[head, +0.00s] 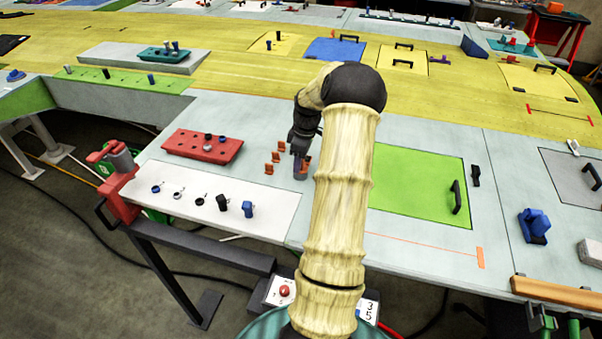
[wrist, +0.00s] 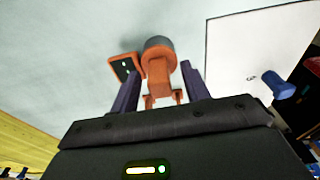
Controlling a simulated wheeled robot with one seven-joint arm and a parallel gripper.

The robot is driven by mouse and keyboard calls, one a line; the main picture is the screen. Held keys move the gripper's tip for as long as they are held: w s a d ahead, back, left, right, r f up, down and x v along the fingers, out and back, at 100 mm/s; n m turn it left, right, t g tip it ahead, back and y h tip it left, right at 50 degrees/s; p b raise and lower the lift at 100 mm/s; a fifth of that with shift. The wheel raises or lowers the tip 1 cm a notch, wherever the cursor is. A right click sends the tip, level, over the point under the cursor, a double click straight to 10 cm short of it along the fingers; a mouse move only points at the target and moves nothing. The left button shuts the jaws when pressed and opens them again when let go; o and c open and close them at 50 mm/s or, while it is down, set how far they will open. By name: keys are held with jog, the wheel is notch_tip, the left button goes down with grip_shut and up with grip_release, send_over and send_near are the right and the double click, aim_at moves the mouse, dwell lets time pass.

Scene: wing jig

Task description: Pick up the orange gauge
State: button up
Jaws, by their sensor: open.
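An orange piece with a round, grey-topped head (wrist: 160,68), which looks like the orange gauge, stands between the fingers of my gripper (wrist: 158,88) in the wrist view. Its lower part is slim and forked. An orange square with a dark face (wrist: 125,67) shows just left of it; I cannot tell whether the two are joined. My gripper is open, with one dark finger on each side of the orange piece. In the head view my gripper (head: 301,170) is low over the grey table, and the gauge is largely hidden there.
Several small orange clips (head: 275,168) stand just left of my gripper. A red block with holes (head: 203,146) and a white panel with knobs (head: 215,207) lie further left. A green panel with a black handle (head: 420,186) lies to the right.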

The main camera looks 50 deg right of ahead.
dwell(0.4)
grip_shut()
jog(key=shift+r, duration=0.1)
jog(key=shift+r, duration=0.1)
notch_tip(320, 180, up, 10)
jog(key=b, duration=0.3)
dwell(0.6)
